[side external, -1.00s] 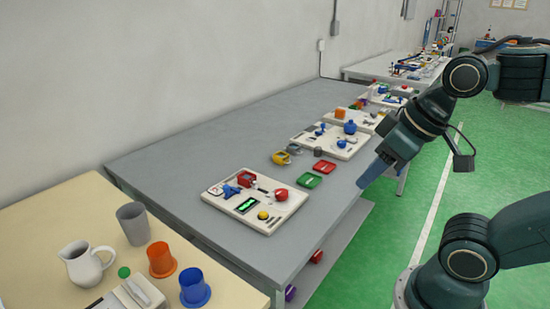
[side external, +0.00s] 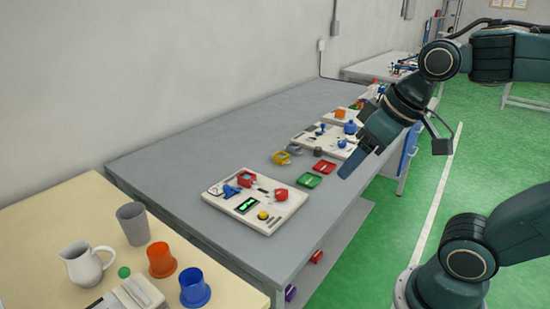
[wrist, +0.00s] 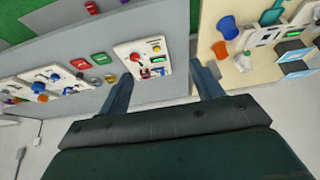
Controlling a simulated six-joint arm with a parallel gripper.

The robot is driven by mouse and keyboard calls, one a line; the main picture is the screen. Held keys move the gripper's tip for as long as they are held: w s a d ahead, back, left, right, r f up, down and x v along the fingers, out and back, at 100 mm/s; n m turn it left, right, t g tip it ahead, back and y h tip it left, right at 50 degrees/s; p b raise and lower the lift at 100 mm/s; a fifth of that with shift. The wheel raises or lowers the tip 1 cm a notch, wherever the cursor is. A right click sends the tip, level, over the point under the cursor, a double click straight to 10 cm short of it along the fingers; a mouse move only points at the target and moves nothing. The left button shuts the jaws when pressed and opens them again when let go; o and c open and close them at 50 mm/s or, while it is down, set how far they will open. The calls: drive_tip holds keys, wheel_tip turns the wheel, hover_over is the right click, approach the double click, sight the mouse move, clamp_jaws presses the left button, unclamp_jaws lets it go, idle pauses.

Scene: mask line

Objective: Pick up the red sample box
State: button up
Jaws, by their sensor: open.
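A red box-like piece (side external: 247,179) sits on the near white board (side external: 228,204), beside a blue part. In the wrist view its small red shape (wrist: 145,73) is on the board between my fingers. A flat red tray (side external: 324,167) lies on the grey bench behind the board; it also shows in the wrist view (wrist: 102,58). I cannot tell for sure which of the two is the sample box. My gripper (side external: 350,167) is open and empty, above the bench's right edge, right of the red tray. Its two fingers (wrist: 163,85) stand apart in the wrist view.
The board also holds a red knob (side external: 281,194), a yellow button (side external: 263,215) and a green display. A green tray (side external: 309,180) lies beside the red one. More boards line the bench behind. A beige table (side external: 60,220) with cups and a jug stands at front left.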

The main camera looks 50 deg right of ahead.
drive_tip(key=w+d+r, duration=0.1)
drive_tip(key=w+d, duration=0.1)
drive_tip(key=w, duration=0.8)
drive_tip(key=g, duration=0.1)
hover_over(247, 175)
drive_tip(key=s, duration=0.3)
drive_tip(key=shift+w+a+f, duration=0.1)
drive_tip(key=shift+w+f, duration=0.05)
drive_tip(key=shift+f, duration=10.5)
drive_tip(key=shift+x, duration=2.6)
drive_tip(key=shift+c, duration=0.4)
drive_tip(key=c, duration=1)
